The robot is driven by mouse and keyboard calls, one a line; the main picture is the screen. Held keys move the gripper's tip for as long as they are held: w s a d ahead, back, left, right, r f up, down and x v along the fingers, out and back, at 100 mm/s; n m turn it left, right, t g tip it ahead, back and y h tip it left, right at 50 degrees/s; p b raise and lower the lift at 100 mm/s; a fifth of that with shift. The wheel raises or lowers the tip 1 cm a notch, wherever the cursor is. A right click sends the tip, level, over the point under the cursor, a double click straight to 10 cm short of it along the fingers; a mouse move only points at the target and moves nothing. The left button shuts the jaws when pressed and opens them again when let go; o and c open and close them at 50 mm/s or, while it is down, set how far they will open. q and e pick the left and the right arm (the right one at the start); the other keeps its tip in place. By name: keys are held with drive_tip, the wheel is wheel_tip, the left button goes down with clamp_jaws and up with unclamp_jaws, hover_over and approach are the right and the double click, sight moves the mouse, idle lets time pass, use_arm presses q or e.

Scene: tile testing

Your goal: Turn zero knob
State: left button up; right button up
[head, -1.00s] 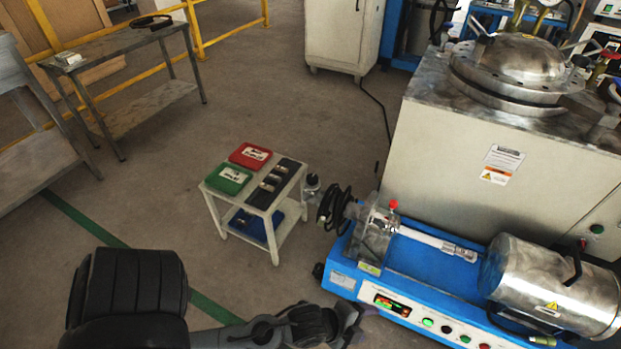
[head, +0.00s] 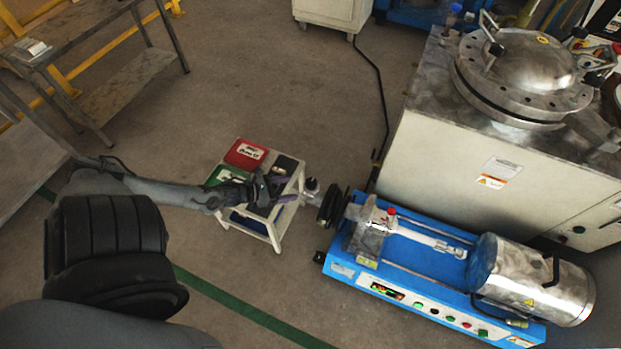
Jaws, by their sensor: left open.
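The blue testing machine (head: 440,300) stands on the floor at the right in the head view. Its front panel carries a small lit display (head: 386,292) and several coloured buttons. A black round handwheel (head: 331,207) and a small metal fitting (head: 311,186) stick out at its left end. I cannot tell which part is the zero knob. My left gripper (head: 285,187) is open and empty. It appears over the right side of the small white cart (head: 262,228), left of the metal fitting and apart from it. My right gripper is not in view.
The cart holds a red case (head: 245,153) and a green case (head: 222,174), partly covered by my left arm. A large cream cabinet with a metal pressure vessel (head: 520,70) stands behind the machine. A grey bench (head: 130,85) is at the upper left. Floor in front is clear.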

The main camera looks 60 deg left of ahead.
sight(310, 183)
use_arm(q)
drive_tip(key=w+b, duration=0.1)
drive_tip(key=w+a+f+b, duration=0.1)
drive_tip(key=w, duration=0.1)
drive_tip(key=w+b, duration=0.1)
drive_tip(key=w, duration=0.1)
drive_tip(key=shift+w+a+f, duration=0.1)
drive_tip(key=shift+a+f, duration=0.05)
drive_tip(key=shift+f, duration=0.15)
drive_tip(key=w, duration=0.1)
drive_tip(key=w+d+f+b, duration=0.1)
drive_tip(key=w+f+b, duration=0.1)
drive_tip(key=shift+w+d, duration=0.3)
drive_tip(key=shift+w+a+b, duration=0.25)
drive_tip(key=shift+w+b, duration=0.15)
drive_tip(key=shift+w, duration=0.15)
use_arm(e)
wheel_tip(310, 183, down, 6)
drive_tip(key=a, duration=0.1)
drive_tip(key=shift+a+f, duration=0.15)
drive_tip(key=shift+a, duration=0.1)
use_arm(q)
drive_tip(key=shift+s+d, duration=0.1)
drive_tip(key=shift+d, duration=0.1)
drive_tip(key=shift+c, duration=0.3)
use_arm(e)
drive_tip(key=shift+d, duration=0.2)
